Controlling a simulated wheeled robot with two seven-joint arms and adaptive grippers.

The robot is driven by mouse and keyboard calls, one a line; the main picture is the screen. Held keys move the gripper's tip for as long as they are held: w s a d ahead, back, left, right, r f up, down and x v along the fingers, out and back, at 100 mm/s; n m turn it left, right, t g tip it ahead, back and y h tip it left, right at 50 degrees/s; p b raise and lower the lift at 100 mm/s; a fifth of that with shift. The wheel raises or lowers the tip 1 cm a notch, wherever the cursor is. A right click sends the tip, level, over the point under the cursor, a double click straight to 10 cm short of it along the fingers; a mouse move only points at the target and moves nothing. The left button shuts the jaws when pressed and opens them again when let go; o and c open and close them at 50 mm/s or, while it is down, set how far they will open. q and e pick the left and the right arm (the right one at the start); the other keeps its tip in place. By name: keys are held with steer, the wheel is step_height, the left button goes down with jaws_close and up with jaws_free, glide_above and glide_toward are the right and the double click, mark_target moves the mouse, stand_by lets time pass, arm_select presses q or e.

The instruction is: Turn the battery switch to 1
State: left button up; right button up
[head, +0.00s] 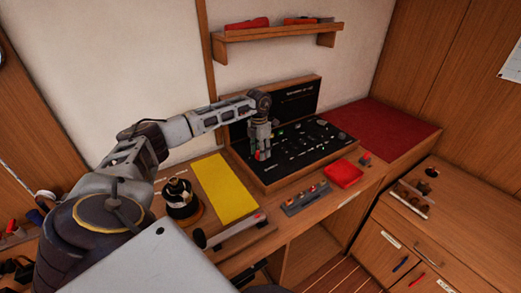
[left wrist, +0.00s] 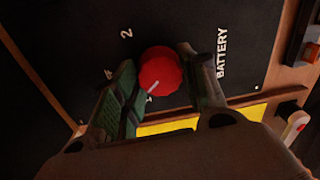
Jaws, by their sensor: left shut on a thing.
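The battery switch is a round red knob (left wrist: 160,68) on a black panel, with the word BATTERY to its right and a 2 at its upper left in the left wrist view. A white pointer line on the knob's lower edge points down and left, toward a small white mark partly hidden by a finger. My left gripper (left wrist: 161,84) is shut on the knob, one finger on each side. In the head view my left gripper (head: 261,148) reaches down onto the left part of the black panel (head: 290,165). My right gripper is not in view.
A red tray (head: 343,174) and a grey box with buttons (head: 307,199) are in front. A shelf (head: 275,30) hangs above. The red surface (head: 385,130) at right is clear.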

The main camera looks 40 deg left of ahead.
mark_target(259, 151)
arm_select(q)
steer(key=shift+r+n, duration=0.1)
steer(key=shift+n, duration=0.7)
steer(key=shift+n+p, duration=0.35)
steer(key=shift+n, duration=1.05)
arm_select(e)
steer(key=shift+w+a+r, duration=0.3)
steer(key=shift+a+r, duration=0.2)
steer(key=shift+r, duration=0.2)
arm_select(q)
steer(key=o, duration=1)
steer(key=shift+o, duration=0.2)
step_height(259, 151, up, 12)
steer(key=shift+a, duration=0.35)
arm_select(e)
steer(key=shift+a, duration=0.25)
arm_select(q)
steer(key=shift+s, duration=0.1)
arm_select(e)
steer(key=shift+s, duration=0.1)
